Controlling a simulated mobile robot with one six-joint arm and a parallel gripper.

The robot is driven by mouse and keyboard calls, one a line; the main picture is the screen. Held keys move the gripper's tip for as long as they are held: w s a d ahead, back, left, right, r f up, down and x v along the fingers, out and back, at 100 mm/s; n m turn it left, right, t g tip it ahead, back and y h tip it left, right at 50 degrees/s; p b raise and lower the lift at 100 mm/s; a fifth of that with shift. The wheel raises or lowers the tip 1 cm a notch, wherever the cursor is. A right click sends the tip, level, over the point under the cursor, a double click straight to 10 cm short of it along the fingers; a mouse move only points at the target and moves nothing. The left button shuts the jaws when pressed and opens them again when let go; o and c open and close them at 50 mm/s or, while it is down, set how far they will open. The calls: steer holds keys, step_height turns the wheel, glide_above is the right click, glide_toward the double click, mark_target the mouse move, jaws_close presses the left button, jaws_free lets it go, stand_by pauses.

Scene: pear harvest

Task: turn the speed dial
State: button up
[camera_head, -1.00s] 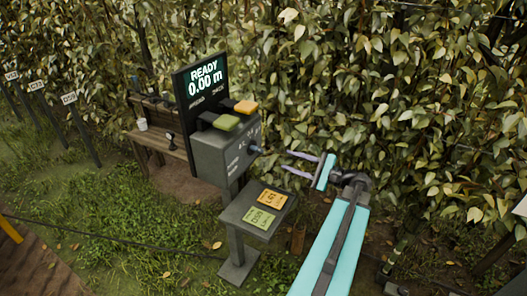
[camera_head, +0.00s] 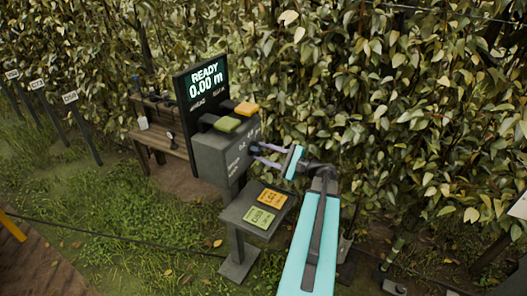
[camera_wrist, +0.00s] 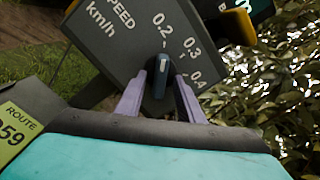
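The speed dial (camera_wrist: 161,76) is a dark knob with a white mark on the grey panel labelled SPEED km/h, in the wrist view. Its mark points up in the picture, toward the 0.2 label. The numbers 0.3 and 0.4 follow to its right. My gripper (camera_wrist: 163,80) has one purple finger on each side of the dial, close to it; I cannot tell whether they touch it. In the head view my gripper (camera_head: 257,153) is at the right face of the grey control box (camera_head: 211,160), fingers spread.
The screen (camera_head: 206,79) above the box reads READY 0.00 m. Green (camera_head: 227,124) and orange (camera_head: 245,108) blocks sit on top. A lower stand (camera_head: 235,215) holds an orange and a green card. Dense foliage stands behind and right. A wooden bench (camera_head: 158,138) is at left.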

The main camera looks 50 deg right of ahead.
steer(key=shift+w+a, duration=0.1)
steer(key=shift+w, duration=0.2)
jaws_close()
